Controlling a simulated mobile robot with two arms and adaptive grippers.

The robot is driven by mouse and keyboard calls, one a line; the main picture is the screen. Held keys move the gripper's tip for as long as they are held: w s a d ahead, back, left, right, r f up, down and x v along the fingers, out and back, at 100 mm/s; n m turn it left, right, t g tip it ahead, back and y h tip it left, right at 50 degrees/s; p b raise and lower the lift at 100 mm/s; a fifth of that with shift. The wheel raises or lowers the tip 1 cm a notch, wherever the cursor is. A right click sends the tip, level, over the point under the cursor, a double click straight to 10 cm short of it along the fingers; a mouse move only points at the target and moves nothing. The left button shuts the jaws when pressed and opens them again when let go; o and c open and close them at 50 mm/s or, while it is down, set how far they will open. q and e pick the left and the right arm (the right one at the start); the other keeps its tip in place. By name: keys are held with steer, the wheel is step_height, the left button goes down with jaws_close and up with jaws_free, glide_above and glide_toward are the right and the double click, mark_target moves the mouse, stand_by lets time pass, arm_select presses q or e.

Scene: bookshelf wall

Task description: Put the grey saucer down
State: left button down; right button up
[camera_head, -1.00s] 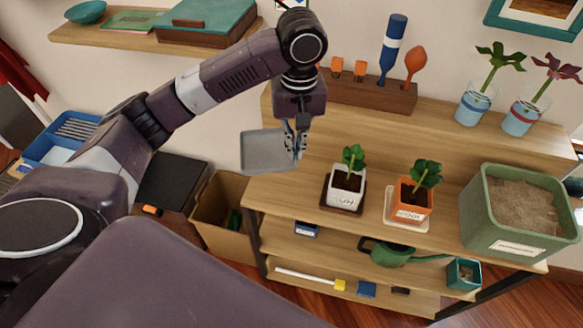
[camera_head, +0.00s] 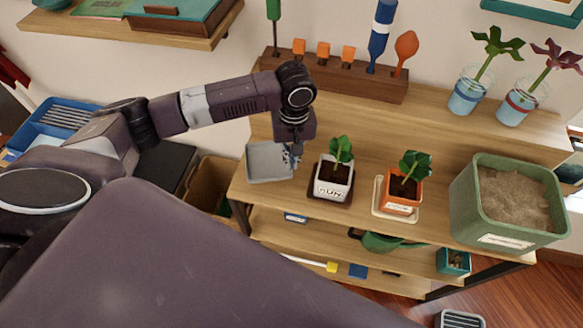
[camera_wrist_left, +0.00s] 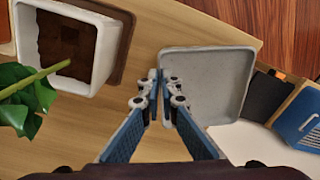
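The grey saucer (camera_head: 268,162) is a shallow square dish at the left end of the upper wooden shelf board (camera_head: 400,150). My left gripper (camera_head: 292,158) points down at the saucer's right rim. In the left wrist view, the saucer (camera_wrist_left: 208,80) looks roughly level, and the left fingers (camera_wrist_left: 159,84) are nearly together with its rim between their tips. I cannot tell whether its underside touches the board or hangs just above it. My right gripper is not in view.
Right of the saucer stand a white potted plant (camera_head: 333,178) on a brown saucer, an orange pot (camera_head: 401,194) on a pale saucer, and a green planter (camera_head: 510,205). A tool rack (camera_head: 335,80) stands behind. A cardboard box (camera_head: 208,185) is below left.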

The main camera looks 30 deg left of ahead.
mark_target(291, 171)
arm_select(q)
steer(key=shift+f, duration=0.7)
step_height(291, 171, down, 3)
steer(key=shift+f, duration=0.4)
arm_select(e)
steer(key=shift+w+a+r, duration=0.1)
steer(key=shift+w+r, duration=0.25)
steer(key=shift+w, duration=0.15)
arm_select(q)
steer(key=shift+f, duration=0.1)
steer(key=c, duration=2.2)
jaws_free()
steer(key=shift+o, duration=0.2)
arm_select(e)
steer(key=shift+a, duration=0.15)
